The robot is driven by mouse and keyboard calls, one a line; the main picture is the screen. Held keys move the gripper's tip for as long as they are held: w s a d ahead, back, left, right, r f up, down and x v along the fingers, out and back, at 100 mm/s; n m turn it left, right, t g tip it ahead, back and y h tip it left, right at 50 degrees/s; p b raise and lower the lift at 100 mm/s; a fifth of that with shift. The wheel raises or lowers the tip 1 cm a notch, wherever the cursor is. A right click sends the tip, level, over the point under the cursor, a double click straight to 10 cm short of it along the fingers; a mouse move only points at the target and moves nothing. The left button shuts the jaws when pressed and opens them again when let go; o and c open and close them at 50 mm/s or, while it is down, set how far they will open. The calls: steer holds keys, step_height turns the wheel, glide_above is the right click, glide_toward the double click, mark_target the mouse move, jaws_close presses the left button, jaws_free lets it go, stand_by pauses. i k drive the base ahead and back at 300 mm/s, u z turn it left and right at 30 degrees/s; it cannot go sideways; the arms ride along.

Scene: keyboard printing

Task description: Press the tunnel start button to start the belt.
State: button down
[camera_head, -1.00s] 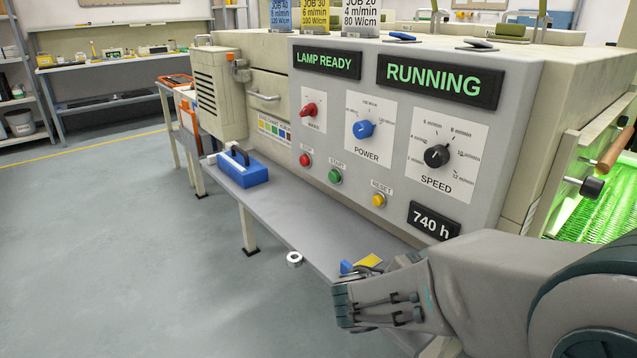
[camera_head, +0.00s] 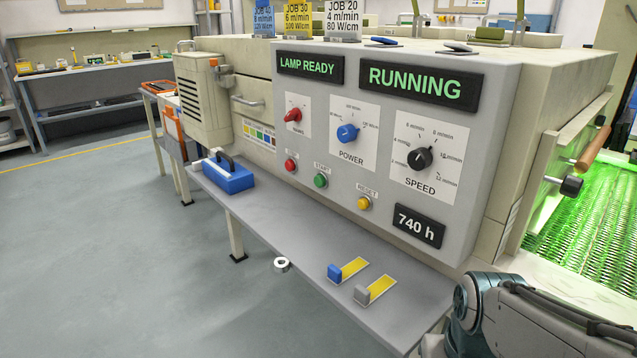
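The green START button (camera_head: 321,181) is on the grey control panel (camera_head: 462,218) of the tunnel, between the red STOP button (camera_head: 291,165) and the yellow RESET button (camera_head: 364,203). The displays above read LAMP READY (camera_head: 310,66) and RUNNING (camera_head: 415,86). The green belt (camera_head: 590,200) shows at the right, lit from within the tunnel. Nothing touches the START button. Part of my arm shows at the lower right, apart from the panel. My gripper is out of view.
A grey shelf (camera_head: 290,255) runs below the panel. On it are a blue box with a handle (camera_head: 228,176) and two small yellow-strip items, one with a blue block (camera_head: 347,271), one grey (camera_head: 375,290). A white roll (camera_head: 281,265) shows beside the shelf's front edge. Floor at left is clear.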

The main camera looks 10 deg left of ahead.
mark_target(320, 181)
steer(key=z, duration=0.2)
steer(key=k, duration=0.6)
steer(key=z, duration=0.6)
steer(key=k, duration=0.75)
steer(key=u, duration=0.15)
steer(key=i, duration=0.45)
steer(key=u, duration=1.1)
steer(key=i, duration=0.95)
